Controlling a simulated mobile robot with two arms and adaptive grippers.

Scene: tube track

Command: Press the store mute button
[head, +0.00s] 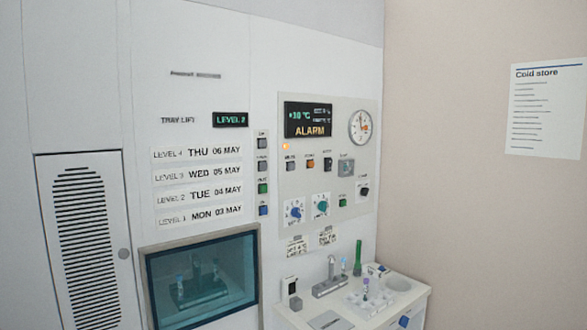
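The store control panel (284,205) is on the white wall right of centre. Its dark display (307,119) reads ALARM in amber, with a temperature line above, and a small amber lamp (286,147) glows below it. A small grey button (291,167) at the left of the panel's upper button row has a tiny label that looks like MUTE. An orange button (311,163) and a dark switch (328,163) sit to its right. Neither of my grippers shows, and nothing touches the panel.
A column of tray lift buttons (263,188) is close left of the panel. A glass-fronted hatch (203,277) is below the level labels. A white counter (417,298) with a tube rack, a green tube (358,258) and small items stands under the panel. A Cold store notice (545,115) hangs right.

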